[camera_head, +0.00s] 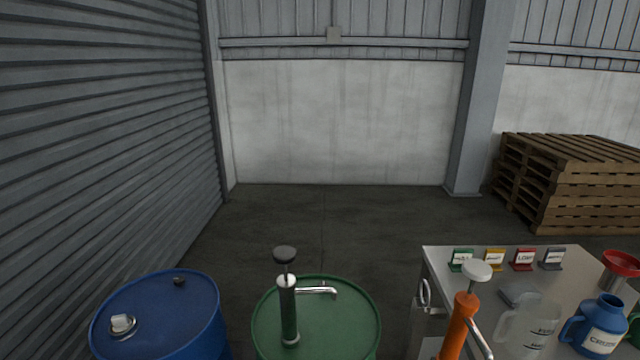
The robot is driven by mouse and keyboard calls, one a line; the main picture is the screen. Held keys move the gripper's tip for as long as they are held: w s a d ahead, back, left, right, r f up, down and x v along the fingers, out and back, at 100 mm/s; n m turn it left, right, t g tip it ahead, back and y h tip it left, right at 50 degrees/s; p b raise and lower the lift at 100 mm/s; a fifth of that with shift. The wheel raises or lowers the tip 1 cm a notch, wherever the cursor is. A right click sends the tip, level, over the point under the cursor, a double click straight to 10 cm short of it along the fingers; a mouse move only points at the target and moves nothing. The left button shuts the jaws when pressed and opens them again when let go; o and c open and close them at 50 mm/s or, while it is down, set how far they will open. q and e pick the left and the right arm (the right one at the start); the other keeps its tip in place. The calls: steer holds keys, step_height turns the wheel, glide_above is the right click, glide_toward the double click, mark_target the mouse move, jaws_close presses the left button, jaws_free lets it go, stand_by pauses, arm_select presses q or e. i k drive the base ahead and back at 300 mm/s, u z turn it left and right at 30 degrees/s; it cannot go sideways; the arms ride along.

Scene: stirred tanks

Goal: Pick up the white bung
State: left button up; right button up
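The white bung (122,323) sits on the left part of the top of the blue drum (170,335) at the lower left. It looks like a small white block or cap with a dark ring around its base. A small dark cap (179,281) is on the same drum top, near its far edge. Neither of my grippers shows in the head view.
A green drum (345,325) with a dark-knobbed hand pump (288,310) stands right of the blue drum. An orange pump (459,325) rises before a table (440,262) bearing jugs and coloured labels. Pallets (575,185) are stacked at right. Open floor lies behind.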

mark_target(121, 323)
steer(key=u, duration=1)
steer(key=i, duration=0.6)
steer(key=z, duration=0.3)
